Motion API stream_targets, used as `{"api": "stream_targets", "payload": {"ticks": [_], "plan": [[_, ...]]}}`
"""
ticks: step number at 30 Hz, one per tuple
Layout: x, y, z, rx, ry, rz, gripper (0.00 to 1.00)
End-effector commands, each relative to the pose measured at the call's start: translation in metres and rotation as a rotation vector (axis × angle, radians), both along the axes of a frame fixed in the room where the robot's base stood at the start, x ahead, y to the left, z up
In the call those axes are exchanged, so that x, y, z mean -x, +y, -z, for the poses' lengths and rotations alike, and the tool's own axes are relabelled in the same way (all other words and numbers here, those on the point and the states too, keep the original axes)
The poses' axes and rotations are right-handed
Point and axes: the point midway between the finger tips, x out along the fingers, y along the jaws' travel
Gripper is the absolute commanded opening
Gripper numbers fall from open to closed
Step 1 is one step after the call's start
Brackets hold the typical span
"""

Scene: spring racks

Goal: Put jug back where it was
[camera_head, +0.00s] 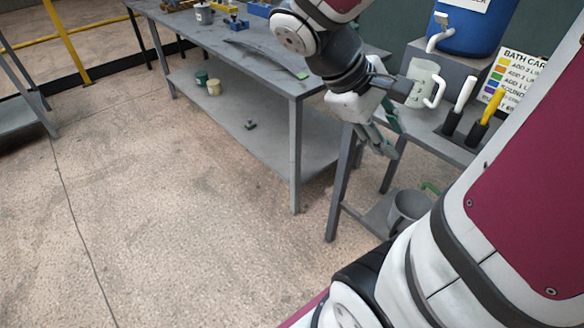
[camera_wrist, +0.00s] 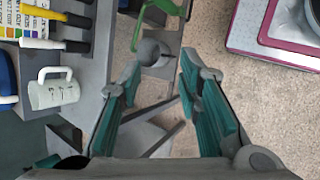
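A white jug (camera_head: 424,82) with a loop handle stands upright on the grey stand, below the blue barrel. It also shows at the left of the wrist view (camera_wrist: 55,92), outside my fingers. My gripper (camera_head: 382,140) is just left of the jug and lower, by the stand's edge, pointing downward. In the wrist view my gripper (camera_wrist: 160,72) has its teal-padded fingers spread wide, with nothing held between them. The gripper body is close to the jug's left side in the head view; I cannot tell whether they touch.
Black holders with white and yellow-handled tools (camera_head: 487,112) stand right of the jug, before a bath card sign (camera_head: 513,75). The blue barrel (camera_head: 475,28) is behind. A grey bucket (camera_head: 408,208) sits on the stand's lower shelf. A long workbench (camera_head: 232,55) is left; floor there is clear.

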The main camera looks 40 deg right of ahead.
Motion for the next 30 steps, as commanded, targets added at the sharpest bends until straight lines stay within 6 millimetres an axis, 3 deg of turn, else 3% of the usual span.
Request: {"api": "stream_targets", "payload": {"ticks": [6, 13, 18, 30], "plan": [[0.013, 0.093, -0.007, -0.257, -0.293, 0.059, 0.32], [0.025, 0.169, -0.017, -0.495, -0.495, 0.079, 0.32], [0.029, 0.192, -0.021, -0.572, -0.547, 0.081, 0.32], [0.030, 0.194, -0.028, -0.580, -0.560, 0.081, 0.32]]}}
